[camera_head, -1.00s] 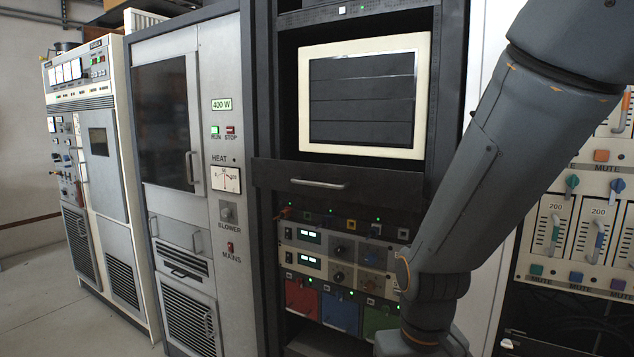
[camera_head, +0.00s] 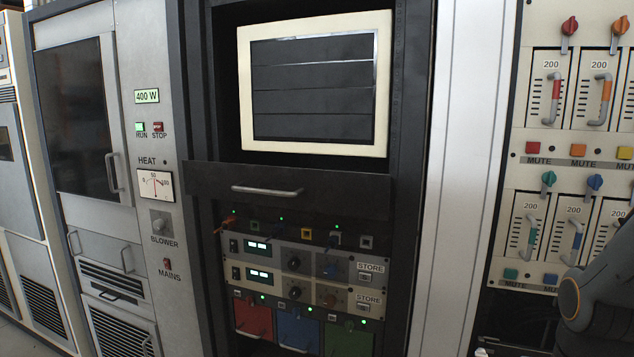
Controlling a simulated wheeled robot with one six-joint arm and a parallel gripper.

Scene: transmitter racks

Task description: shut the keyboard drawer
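The keyboard drawer (camera_head: 350,194) is a dark panel below the cream-framed monitor (camera_head: 314,84) in the middle rack. A light metal bar handle (camera_head: 267,190) runs across its front. The drawer front appears to stand out a little from the rack frame, but how far cannot be told. No keyboard shows. My gripper is out of view; only a grey part of my arm shows at the lower right edge, well to the right of the drawer.
Below the drawer are units with green displays (camera_head: 259,246) and red, blue and green panels. A grey cabinet (camera_head: 150,190) stands to the left. A slider panel (camera_head: 580,130) is on the right. Nothing visible blocks the drawer front.

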